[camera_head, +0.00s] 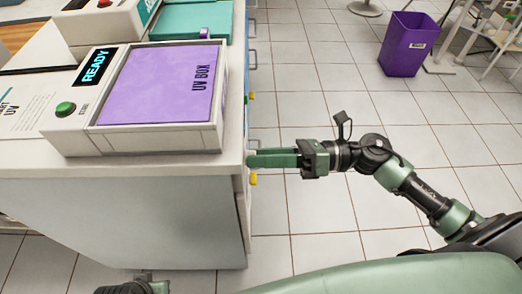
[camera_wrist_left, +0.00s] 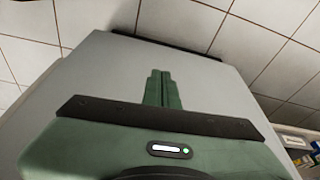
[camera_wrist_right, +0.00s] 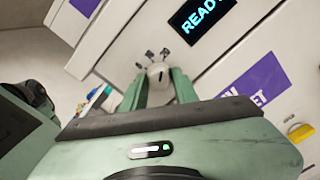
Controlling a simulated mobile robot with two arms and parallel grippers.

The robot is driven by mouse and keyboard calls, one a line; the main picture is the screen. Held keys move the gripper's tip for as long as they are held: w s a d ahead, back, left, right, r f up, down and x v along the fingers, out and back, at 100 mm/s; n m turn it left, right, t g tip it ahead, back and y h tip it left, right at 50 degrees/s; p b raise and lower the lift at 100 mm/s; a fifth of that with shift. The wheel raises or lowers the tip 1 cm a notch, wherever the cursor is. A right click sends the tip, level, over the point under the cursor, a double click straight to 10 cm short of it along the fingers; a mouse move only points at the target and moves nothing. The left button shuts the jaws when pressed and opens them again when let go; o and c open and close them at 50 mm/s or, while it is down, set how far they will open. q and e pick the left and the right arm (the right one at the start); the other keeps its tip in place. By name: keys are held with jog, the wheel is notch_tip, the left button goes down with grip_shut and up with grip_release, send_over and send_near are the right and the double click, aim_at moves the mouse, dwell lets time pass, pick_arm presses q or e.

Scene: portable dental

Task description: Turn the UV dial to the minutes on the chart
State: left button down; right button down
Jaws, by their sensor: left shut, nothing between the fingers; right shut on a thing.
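A small white dial (camera_wrist_right: 157,72) sits on a white panel in the right wrist view, with small dark marks above it that are too small to read. My right gripper (camera_wrist_right: 160,84) is shut on the dial, one finger on each side. In the head view this gripper (camera_head: 252,158) reaches the counter's right side from the right. The dial is hidden there. A printed sheet (camera_head: 17,105), perhaps the chart, lies at the left edge, cut off and with no minutes readable. My left gripper (camera_wrist_left: 158,88) is shut and empty in front of a grey panel.
The UV box (camera_head: 160,85), with a purple top, READY display (camera_head: 95,66) and green button (camera_head: 66,108), stands on the counter. Another READY display (camera_wrist_right: 199,14) and a yellow handle (camera_wrist_right: 302,133) show near the dial. A purple bin (camera_head: 406,44) stands on open tiled floor.

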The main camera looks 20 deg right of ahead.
pick_arm(q)
jog(key=shift+f, duration=1.15)
pick_arm(e)
jog(key=shift+m, duration=0.4)
jog(key=c, duration=1.1)
grip_release()
pick_arm(q)
jog(key=shift+r, duration=0.5)
pick_arm(e)
jog(key=v, duration=0.7)
jog(key=shift+s+d, duration=0.1)
jog(key=shift+d, duration=0.3)
